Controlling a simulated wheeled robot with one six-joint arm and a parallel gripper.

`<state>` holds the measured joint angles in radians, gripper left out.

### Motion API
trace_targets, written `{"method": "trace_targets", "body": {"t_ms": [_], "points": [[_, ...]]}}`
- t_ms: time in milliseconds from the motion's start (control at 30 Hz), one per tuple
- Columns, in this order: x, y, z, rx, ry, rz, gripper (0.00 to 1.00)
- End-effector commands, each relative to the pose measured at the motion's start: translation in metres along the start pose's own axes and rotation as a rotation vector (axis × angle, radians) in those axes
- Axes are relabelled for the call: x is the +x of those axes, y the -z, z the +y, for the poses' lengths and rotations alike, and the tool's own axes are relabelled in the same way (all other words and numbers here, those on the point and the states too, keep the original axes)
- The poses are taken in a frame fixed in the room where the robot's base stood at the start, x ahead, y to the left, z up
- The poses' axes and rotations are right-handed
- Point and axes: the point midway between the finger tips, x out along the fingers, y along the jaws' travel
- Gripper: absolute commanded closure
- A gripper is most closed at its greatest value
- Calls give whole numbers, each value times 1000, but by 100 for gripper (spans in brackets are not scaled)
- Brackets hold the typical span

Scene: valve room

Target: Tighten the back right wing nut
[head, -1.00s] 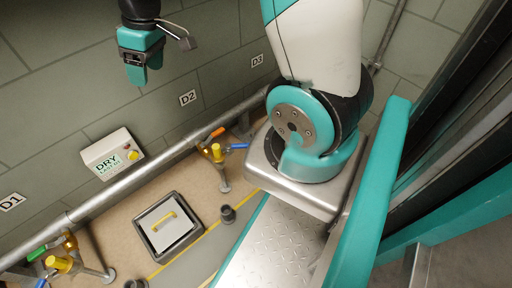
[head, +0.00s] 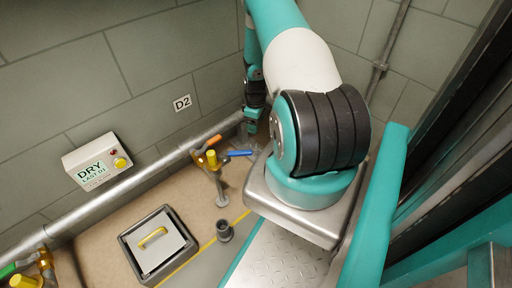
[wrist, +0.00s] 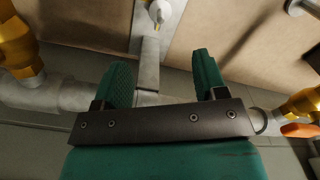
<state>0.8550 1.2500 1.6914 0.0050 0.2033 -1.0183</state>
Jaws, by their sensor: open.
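My gripper (head: 249,127) is low by the wall pipe, just behind the valve with the orange and blue handles, and is partly hard to make out in the head view. In the wrist view my gripper (wrist: 162,66) is open, its two green fingers apart with nothing held. A grey metal bracket (wrist: 150,55) shows between and beyond the fingers. A small pale fitting (wrist: 157,12) sits on the bracket's plate at the top edge; I cannot tell whether it is a wing nut. No wing nut is clearly made out in the head view.
The yellow-capped valve (head: 211,160) with orange and blue handles stands close to my gripper. The wall pipe (head: 130,178) runs along the wall. A framed hatch with a yellow handle (head: 155,240), a short dark post (head: 224,231) and a "DRY" box (head: 97,161) are to the left.

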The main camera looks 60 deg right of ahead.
Motion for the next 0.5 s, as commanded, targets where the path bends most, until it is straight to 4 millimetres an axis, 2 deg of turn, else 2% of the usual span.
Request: {"method": "trace_targets", "body": {"t_ms": [33, 200, 400, 500], "points": [[21, 0, -1, 0, 3, -2, 34], [61, 0, -1, -1, 2, 0, 34], [101, 1, -1, 0, 1, 1, 34], [115, 0, -1, 0, 2, 0, 34]]}}
